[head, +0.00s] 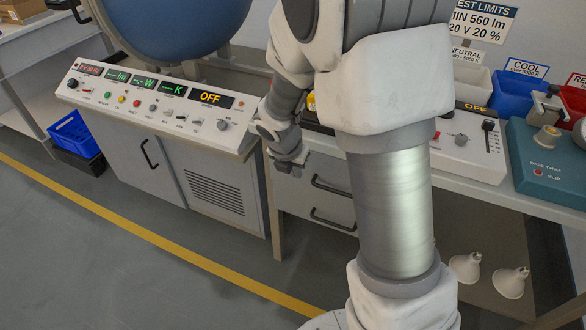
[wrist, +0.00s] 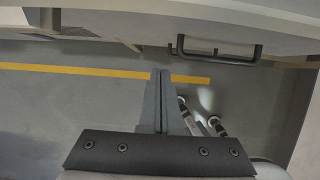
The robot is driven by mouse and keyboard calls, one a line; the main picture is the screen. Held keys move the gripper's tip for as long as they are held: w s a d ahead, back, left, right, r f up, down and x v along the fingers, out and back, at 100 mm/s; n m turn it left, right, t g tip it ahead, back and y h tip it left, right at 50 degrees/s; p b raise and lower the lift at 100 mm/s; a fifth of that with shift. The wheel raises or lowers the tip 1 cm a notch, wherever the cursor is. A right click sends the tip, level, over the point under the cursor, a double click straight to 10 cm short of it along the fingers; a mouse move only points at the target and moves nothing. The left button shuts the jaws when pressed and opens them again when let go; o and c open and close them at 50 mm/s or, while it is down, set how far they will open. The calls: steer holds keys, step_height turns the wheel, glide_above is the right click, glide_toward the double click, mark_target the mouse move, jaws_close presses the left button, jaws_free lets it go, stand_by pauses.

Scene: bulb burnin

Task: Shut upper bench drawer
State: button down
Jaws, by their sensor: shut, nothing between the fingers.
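The bench has two grey drawers, one above the other. The upper drawer (head: 291,169) has a dark bar handle and is partly hidden behind my arm. The lower drawer (head: 287,202) has a similar handle. I cannot tell how far the upper drawer stands out. My gripper (head: 303,160) is at the upper drawer's left top corner, just under the bench edge. In the wrist view my gripper (wrist: 161,72) is shut and empty. Its tips point towards a pale front with a dark bar handle (wrist: 222,52), which lies to their right. Contact is unclear.
A control console (head: 150,105) on a grey cabinet stands left of the drawers. The bench top above carries a grey panel (head: 467,143), bins and a teal fixture (head: 545,165). Two white bulbs (head: 511,282) lie under the bench. Floor in front is clear around a yellow line.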

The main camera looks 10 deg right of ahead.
mark_target(306, 172)
steer(key=w+d, duration=0.1)
steer(key=w+d+f, duration=0.1)
steer(key=w+d+f+b, duration=0.1)
steer(key=w, duration=0.1)
steer(key=shift+f, duration=0.25)
steer(key=shift+w+r, duration=0.1)
steer(key=shift+w+d+p, duration=0.6)
steer(key=shift+w+p, duration=0.2)
steer(key=shift+p, duration=0.15)
steer(key=shift+a, duration=0.1)
